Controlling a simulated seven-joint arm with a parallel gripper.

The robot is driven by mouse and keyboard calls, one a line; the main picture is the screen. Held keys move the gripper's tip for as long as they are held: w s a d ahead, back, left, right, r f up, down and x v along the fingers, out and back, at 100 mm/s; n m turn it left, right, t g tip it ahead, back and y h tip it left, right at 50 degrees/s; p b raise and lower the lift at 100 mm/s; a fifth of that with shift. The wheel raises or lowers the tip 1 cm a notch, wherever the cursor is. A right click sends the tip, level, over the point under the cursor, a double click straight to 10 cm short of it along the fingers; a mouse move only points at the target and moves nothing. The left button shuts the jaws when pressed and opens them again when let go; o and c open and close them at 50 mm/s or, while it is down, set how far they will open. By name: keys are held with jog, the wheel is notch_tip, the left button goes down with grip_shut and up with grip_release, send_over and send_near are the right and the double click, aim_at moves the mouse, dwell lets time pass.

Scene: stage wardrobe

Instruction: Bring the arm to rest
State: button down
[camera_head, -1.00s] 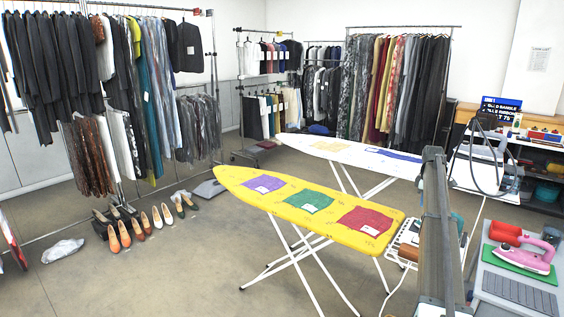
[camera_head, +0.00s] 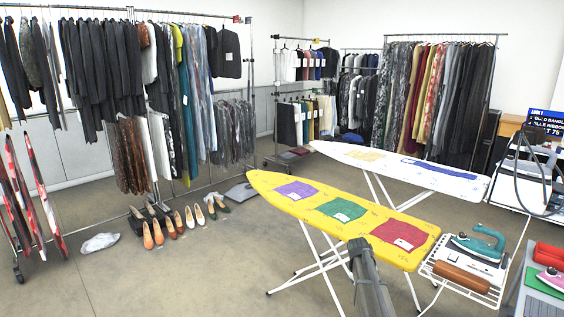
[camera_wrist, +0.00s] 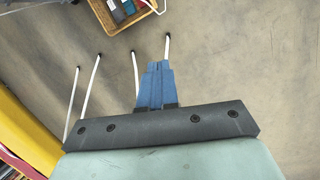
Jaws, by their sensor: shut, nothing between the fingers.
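My gripper (camera_wrist: 158,68) shows in the wrist view, with its blue fingers together and nothing between them. It points over the bare concrete floor (camera_wrist: 215,70). Several white legs and the edge of a yellow surface (camera_wrist: 25,130) lie to its left and beyond. In the head view, a grey part of my arm (camera_head: 370,285) stands in front of the yellow ironing board (camera_head: 330,207), overlapping its front edge. I cannot make out the fingers in that view.
The yellow board carries purple, green and red cloths. A white ironing board (camera_head: 450,180) stands behind it. A wire rack (camera_head: 462,285) with a teal iron (camera_head: 480,247) is at the right. Shoes (camera_head: 180,222) and clothes racks stand left. The front-left floor (camera_head: 170,280) is open.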

jog(key=s+a+f+m+g+y, duration=0.15)
jog(key=s+a+f, duration=0.35)
jog(key=s+f, duration=0.75)
jog(key=s+a+f+m+g+y, duration=0.15)
jog(key=s+a+f, duration=0.25)
jog(key=s+f, duration=0.85)
jog(key=s+a+f+m+g, duration=0.1)
jog(key=s+a+f, duration=0.1)
jog(key=s, duration=1.4)
jog(key=s+a+f+m+g, duration=0.1)
jog(key=s+a, duration=0.3)
jog(key=s, duration=1.1)
jog(key=shift+s+f+m+g, duration=0.3)
jog(key=shift+s+f+g, duration=0.1)
jog(key=shift+g, duration=0.4)
